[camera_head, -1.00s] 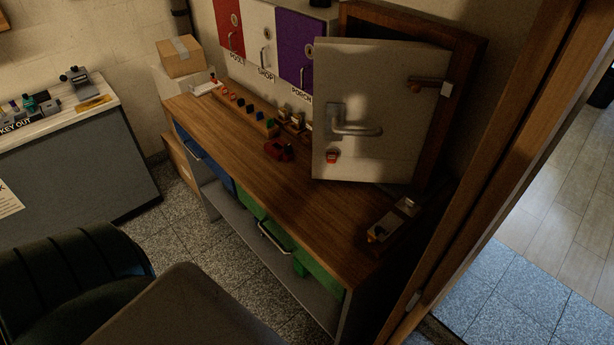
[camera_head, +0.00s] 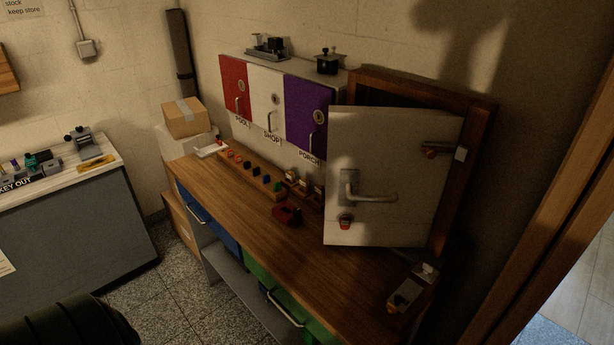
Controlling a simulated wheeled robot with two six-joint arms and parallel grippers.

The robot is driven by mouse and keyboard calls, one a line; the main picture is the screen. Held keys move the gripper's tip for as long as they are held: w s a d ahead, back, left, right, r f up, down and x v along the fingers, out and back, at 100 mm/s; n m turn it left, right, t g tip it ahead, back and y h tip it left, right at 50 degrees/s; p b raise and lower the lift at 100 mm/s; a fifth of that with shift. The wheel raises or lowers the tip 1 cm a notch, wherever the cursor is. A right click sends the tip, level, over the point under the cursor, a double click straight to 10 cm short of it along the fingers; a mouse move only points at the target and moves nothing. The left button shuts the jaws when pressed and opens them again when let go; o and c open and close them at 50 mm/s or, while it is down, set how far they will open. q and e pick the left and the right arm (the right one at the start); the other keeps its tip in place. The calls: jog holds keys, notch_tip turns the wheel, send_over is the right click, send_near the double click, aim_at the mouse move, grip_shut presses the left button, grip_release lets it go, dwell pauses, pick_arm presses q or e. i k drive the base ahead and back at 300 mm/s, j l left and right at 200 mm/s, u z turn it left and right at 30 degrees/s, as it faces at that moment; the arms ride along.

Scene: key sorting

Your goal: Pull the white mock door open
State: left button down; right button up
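The white mock door (camera_head: 400,135) stands at the right end of the wooden workbench. It hangs in a dark wooden frame (camera_head: 480,140) and is ajar, with a dark gap showing along its top. It has a grey lever handle (camera_head: 370,197) on its left side and a red-and-black piece (camera_head: 345,222) just below, which may be a key in the lock. A brown and metal fitting (camera_head: 438,150) sits near its upper right. Neither of my grippers is in view.
The workbench (camera_head: 225,205) holds a row of coloured keys (camera_head: 252,170), a red object (camera_head: 288,214) and a small latch-like device (camera_head: 412,288). Red, white and purple cabinet doors (camera_head: 268,98) are on the wall behind. A wooden post (camera_head: 545,180) stands at right.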

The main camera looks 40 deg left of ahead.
aim_at(377, 151)
jog(key=k+j, duration=0.1)
jog(key=j, duration=1.3)
